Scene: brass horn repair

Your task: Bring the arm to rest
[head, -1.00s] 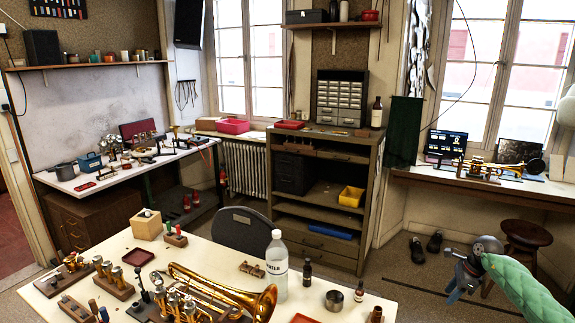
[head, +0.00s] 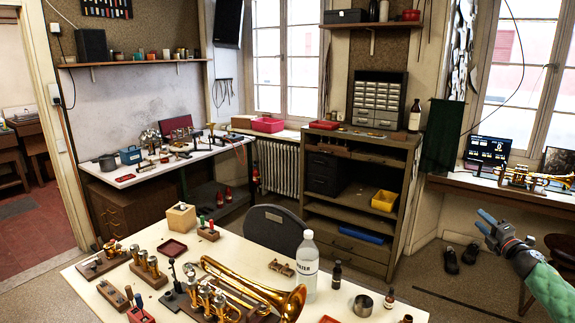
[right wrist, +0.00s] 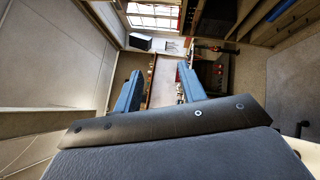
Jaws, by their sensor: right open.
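My right gripper (head: 484,221) is at the right side of the head view, on the end of my green-sleeved arm. It is raised in front of the window bench, to the right of the table and clear of it. In the right wrist view its two blue fingers (right wrist: 156,92) stand apart with nothing between them. My left gripper is not in view.
The white table (head: 240,258) holds a brass trumpet (head: 262,290), a clear bottle (head: 308,265), a metal cup (head: 363,305) and several valve blocks. A dark chair (head: 275,227) stands behind it. A shelf cabinet (head: 375,205) stands farther back.

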